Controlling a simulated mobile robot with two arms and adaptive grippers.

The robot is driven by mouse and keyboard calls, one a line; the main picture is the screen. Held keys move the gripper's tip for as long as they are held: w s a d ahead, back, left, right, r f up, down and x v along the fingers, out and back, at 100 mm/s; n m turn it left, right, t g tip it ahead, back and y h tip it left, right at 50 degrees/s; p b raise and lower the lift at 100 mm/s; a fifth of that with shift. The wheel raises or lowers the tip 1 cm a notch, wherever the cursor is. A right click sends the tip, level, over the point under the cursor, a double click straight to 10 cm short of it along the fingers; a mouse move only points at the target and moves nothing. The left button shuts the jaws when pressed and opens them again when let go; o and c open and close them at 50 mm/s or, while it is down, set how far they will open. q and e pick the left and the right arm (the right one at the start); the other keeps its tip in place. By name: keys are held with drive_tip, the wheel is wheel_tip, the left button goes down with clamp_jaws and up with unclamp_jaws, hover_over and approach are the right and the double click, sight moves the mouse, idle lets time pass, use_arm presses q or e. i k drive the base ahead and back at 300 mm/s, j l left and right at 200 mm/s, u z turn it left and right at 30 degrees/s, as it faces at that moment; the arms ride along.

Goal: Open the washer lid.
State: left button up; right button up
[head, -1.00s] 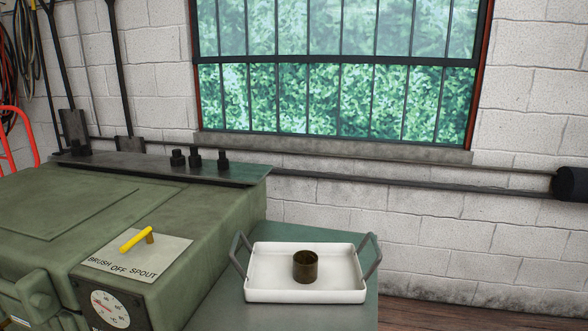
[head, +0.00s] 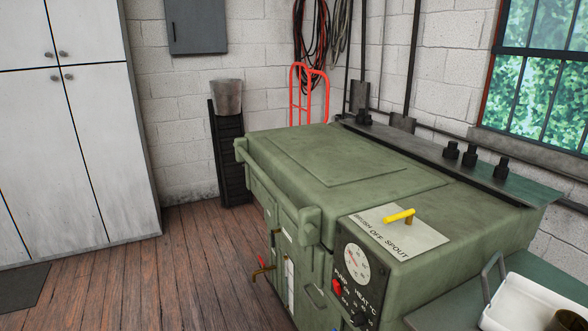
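The washer (head: 290,215) is a green metal cabinet in the middle of the head view. Its lid (head: 345,160) is a flat green panel with a raised rectangle on top, and it lies closed. A rounded fitting (head: 300,226) sticks out at the lid's front edge. A yellow-handled lever (head: 400,215) stands on a label plate marked "BRUSH OFF SPOUT". Below it are a round gauge (head: 356,262), a red pump switch (head: 338,287) and a heat knob (head: 360,319). Neither of my grippers shows in the view.
A white tray (head: 500,318) with a brown metal cup (head: 566,320) sits on a green surface at the lower right. White cabinets (head: 80,130) stand at the left. A red hand truck (head: 309,95) is behind the washer. Wooden floor (head: 190,270) is clear in front.

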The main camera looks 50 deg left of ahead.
sight(322, 174)
drive_tip(key=u, duration=1.75)
